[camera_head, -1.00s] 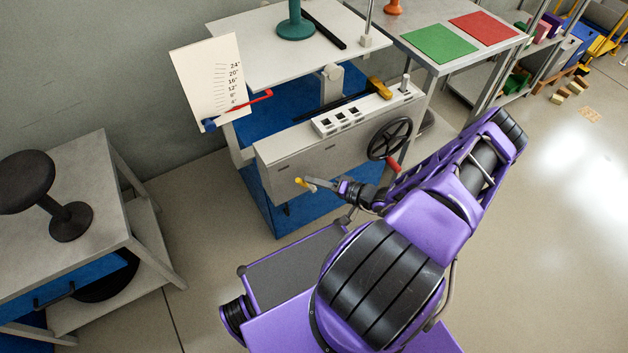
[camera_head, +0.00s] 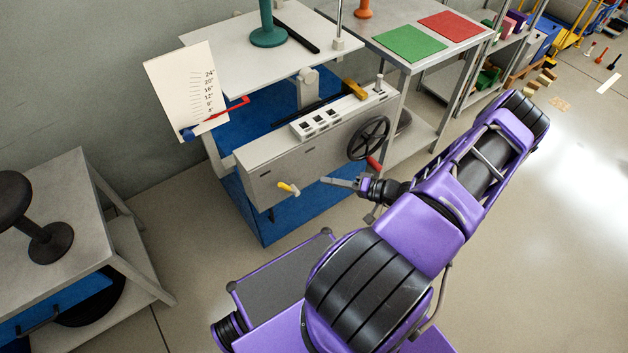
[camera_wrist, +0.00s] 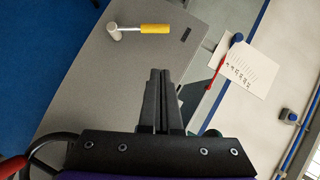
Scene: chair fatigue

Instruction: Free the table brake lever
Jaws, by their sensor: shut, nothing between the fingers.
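A small lever with a yellow grip (camera_head: 286,187) sticks out of the grey front panel of the machine table. In the wrist view its yellow grip (camera_wrist: 156,29) points right from a round silver pivot (camera_wrist: 115,32). My gripper (camera_head: 325,180) is to the right of the lever, clearly apart from it. In the wrist view my gripper's fingers (camera_wrist: 159,74) are together and empty, with the lever beyond them. The grey panel (camera_wrist: 85,80) fills much of that view. I cannot tell which position of the lever is locked.
A black handwheel (camera_head: 369,138) with a red knob (camera_head: 374,163) sits on the panel near my wrist. A red pointer (camera_head: 230,107) lies by a scale card (camera_head: 190,90). A grey table with a black stool (camera_head: 45,240) stands at the left.

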